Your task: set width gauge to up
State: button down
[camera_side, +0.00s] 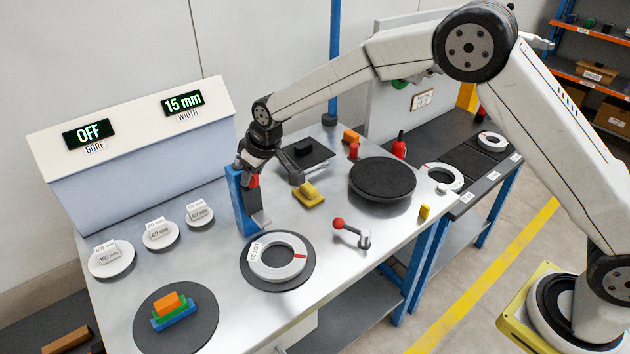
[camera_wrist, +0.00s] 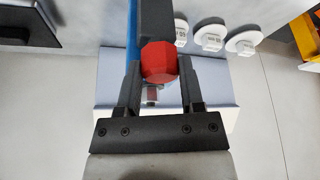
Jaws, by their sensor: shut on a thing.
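The width gauge, a blue upright post (camera_side: 238,203) with a dark sliding part, stands on the bench behind the coil. Its red knob (camera_side: 253,181) sits between the fingers of my gripper (camera_side: 250,170). In the wrist view, the red knob (camera_wrist: 159,63) lies between the two dark fingertips of my gripper (camera_wrist: 159,78), which is shut on it. The width display (camera_side: 184,103) reads 15 mm, and the bore display (camera_side: 88,133) reads OFF. A pale coil (camera_side: 264,271) with a red mark and a label lies flat on a dark round pad (camera_side: 279,288) in front of the post.
A red-balled lever (camera_side: 345,230) stands right of the coil. A yellow block (camera_side: 309,194) and a large dark disc (camera_side: 383,178) lie further back. Stacked coloured blocks (camera_side: 172,309) sit front left. White labelled discs (camera_side: 111,263) line the left side.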

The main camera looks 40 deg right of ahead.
jog(key=shift+c, duration=1.1)
grip_release()
jog(key=v, duration=0.8)
jog(key=s+d+f+m, duration=0.1)
jog(key=s+d+f, duration=0.1)
jog(key=s+d, duration=0.3)
jog(key=s+d+f+m+g+h, duration=0.1)
jog(key=s+d, duration=0.5)
jog(key=s, duration=0.7)
jog(key=s+d+f+m, duration=0.2)
jog(key=s+d, duration=0.4)
jog(key=s, duration=0.3)
jog(key=shift+s+d+f+h, duration=0.25)
jog(key=shift+f+h, duration=0.15)
jog(key=shift+f, duration=0.1)
